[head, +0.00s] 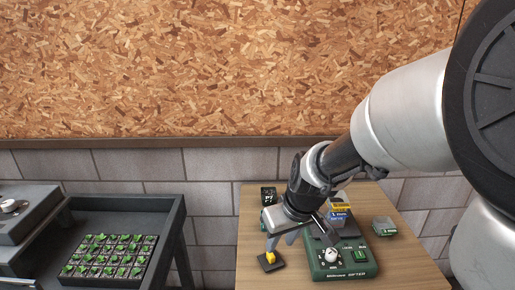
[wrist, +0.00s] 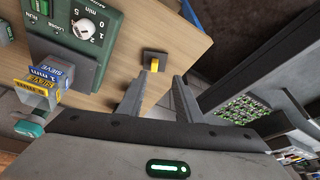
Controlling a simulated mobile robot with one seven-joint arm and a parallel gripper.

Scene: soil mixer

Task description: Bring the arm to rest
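My gripper (wrist: 155,93) is open and empty. In the wrist view its two fingers stand apart, with table and dark floor showing between and beyond them. In the head view my gripper (head: 281,240) is over the left part of the wooden table (head: 408,257), beside the green sifter (head: 345,270). The sifter has a white dial (head: 331,255), which also shows in the wrist view (wrist: 84,27). A small black block with a yellow switch (head: 270,259) lies below and left of my gripper; it also shows in the wrist view (wrist: 154,61). No contact with it is visible.
Blue and yellow sieve labels (head: 341,213) stand behind the sifter. A small green-grey container (head: 384,227) is to the right and a black box (head: 268,194) at the back left. A dark cart (head: 170,235) holds a seedling tray (head: 72,262) at left. A wall closes the back.

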